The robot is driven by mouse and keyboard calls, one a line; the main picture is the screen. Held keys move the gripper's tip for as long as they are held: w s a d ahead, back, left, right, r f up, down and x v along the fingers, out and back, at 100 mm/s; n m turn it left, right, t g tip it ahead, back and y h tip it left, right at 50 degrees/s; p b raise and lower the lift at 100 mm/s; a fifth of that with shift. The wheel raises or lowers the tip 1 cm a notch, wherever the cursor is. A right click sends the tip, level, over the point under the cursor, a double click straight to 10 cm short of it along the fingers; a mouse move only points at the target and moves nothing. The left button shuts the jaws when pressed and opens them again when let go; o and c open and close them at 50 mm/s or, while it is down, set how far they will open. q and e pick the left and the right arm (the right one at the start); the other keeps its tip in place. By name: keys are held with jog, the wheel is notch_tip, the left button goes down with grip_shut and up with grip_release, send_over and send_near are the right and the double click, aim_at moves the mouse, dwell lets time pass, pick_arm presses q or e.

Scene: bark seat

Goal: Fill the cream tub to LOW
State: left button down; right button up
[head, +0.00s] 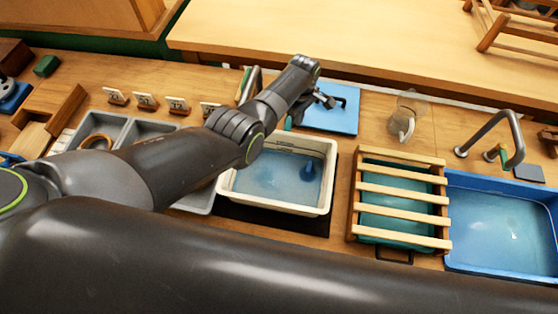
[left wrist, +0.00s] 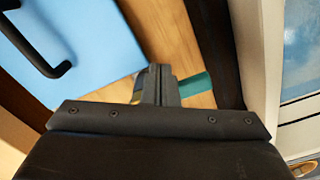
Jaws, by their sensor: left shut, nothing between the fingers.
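The cream tub (head: 272,206) stands on a dark mat in the middle of the head view. Bluish water (head: 265,182) covers its bottom, and a small blue object (head: 307,171) is in it. A faint mark shows on its back inner wall, too small to read. My left gripper (head: 296,110) is shut and empty behind the tub. A teal lever (head: 288,123) is close by the fingers. In the left wrist view the shut fingers (left wrist: 158,84) are beside the teal piece (left wrist: 196,84); contact is unclear. A grey tap pipe (head: 250,84) is partly hidden behind my arm. My right gripper is out of view.
A blue board (head: 345,118) with a black handle lies behind the tub. A slatted wooden rack (head: 401,190) covers a teal tub on the right. Beyond are a blue basin (head: 450,225), another tap (head: 513,135) and a glass jug (head: 407,108). Grey trays (head: 137,131) lie left.

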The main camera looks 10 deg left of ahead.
pick_arm(q)
jog(key=shift+w+d+r+p, duration=0.1)
jog(key=shift+d+r+p, duration=0.15)
jog(key=shift+r+p, duration=0.5)
jog(key=shift+w+d+r+p, duration=0.1)
jog(key=shift+d+r+p, duration=0.2)
jog(key=shift+r, duration=0.75)
jog(key=shift+w+d+r+p, duration=0.1)
jog(key=shift+d+r+p, duration=0.1)
jog(key=shift+r+p, duration=0.55)
jog(key=shift+r, duration=0.15)
